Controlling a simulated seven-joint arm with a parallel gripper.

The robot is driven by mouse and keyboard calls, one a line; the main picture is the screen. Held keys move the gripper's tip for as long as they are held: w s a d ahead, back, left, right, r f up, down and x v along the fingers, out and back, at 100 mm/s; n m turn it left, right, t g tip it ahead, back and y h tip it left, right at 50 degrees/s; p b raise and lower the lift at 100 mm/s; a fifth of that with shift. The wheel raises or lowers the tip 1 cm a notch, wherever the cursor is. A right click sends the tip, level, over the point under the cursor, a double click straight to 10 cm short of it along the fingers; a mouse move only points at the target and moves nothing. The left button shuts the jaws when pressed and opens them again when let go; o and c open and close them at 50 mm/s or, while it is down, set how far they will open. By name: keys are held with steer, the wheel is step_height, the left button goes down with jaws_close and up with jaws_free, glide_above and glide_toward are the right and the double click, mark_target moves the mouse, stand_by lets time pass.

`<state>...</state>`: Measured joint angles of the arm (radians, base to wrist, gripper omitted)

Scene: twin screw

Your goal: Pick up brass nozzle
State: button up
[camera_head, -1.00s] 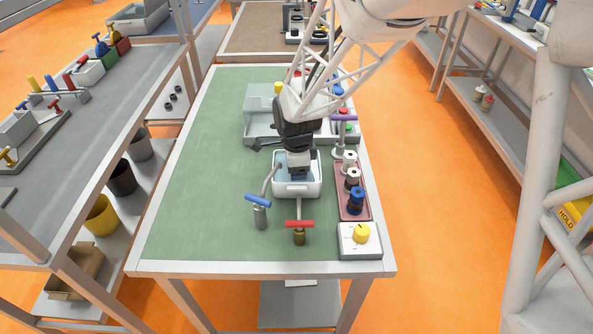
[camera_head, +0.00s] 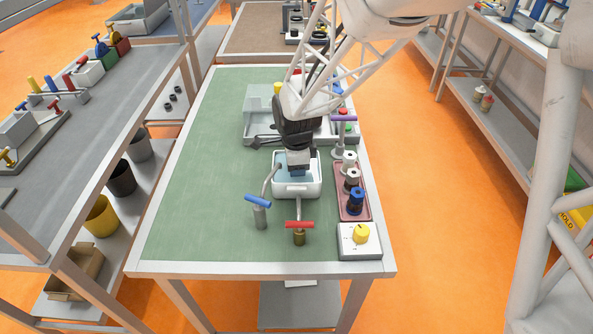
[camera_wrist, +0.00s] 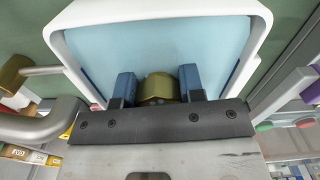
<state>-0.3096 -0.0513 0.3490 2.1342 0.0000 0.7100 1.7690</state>
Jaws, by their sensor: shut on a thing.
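The brass nozzle (camera_wrist: 157,88) shows in the wrist view as a rounded brass piece between the two blue fingers of my gripper (camera_wrist: 158,87). My gripper is shut on it. The white tray (camera_wrist: 257,20) with a light blue inside lies behind the fingers. In the head view my gripper (camera_head: 297,172) points down into the same white tray (camera_head: 296,190); the nozzle is hidden there. I cannot tell whether the nozzle touches the tray floor.
To the right are a red rack (camera_head: 343,207) with several spools and a box with a yellow knob (camera_head: 361,234). The green table's left side is clear.

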step_height(320, 180, up, 9)
steer(key=shift+r, duration=0.15)
stand_by(0.4)
steer(key=shift+w, duration=0.1)
stand_by(0.4)
steer(key=shift+w+r, duration=0.1)
steer(key=shift+w, duration=0.45)
steer(key=w+d+m, duration=0.2)
steer(key=w, duration=0.9)
steer(key=w+d+m, duration=0.2)
steer(key=w+d, duration=0.1)
steer(key=w, duration=0.8)
steer(key=shift+w+r, duration=0.15)
steer(key=shift+r, duration=0.05)
steer(key=shift+f, duration=0.2)
steer(key=shift+f, duration=2.15)
steer(key=shift+f, duration=1.1)
